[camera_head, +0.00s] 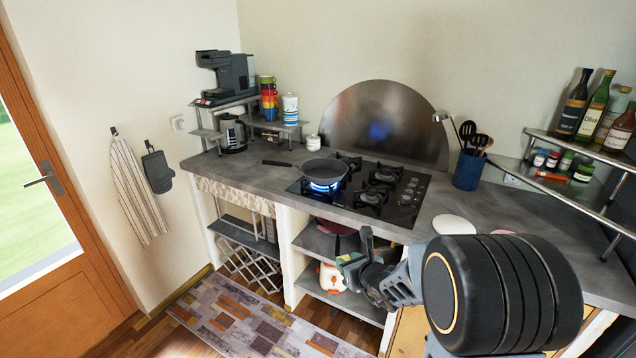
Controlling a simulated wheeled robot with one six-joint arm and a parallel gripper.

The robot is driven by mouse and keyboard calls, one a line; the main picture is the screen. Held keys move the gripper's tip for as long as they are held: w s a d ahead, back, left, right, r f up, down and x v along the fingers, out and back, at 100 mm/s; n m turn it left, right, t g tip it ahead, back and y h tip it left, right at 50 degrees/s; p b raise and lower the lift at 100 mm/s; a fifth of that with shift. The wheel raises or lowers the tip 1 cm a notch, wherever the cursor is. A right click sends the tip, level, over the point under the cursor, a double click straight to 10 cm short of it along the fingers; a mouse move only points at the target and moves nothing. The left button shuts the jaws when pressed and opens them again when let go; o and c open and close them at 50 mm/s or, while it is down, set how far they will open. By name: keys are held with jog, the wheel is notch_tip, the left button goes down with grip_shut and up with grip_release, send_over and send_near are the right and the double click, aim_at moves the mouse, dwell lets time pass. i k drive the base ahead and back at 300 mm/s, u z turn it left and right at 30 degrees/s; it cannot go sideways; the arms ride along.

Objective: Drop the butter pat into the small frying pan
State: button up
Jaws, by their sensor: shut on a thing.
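The small frying pan (324,168) is dark and sits on the left burner of the black gas hob, its handle pointing left. A blue flame (324,186) burns under it. My gripper (353,263) is in front of the counter's front edge, lower than the pan and slightly right of it in the picture. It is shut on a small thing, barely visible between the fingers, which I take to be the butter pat. I see no butter elsewhere, and the pan's inside looks empty.
The gas hob (408,207) has other bare burners. A pale round plate (453,225) lies right of it, near my arm. A blue utensil pot (467,171) and a shelf of bottles (590,145) stand at right. A coffee machine (228,76) and stacked cups (268,97) stand at left.

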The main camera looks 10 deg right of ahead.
aim_at(327, 175)
jog(key=u, duration=0.75)
jog(key=i, duration=1.1)
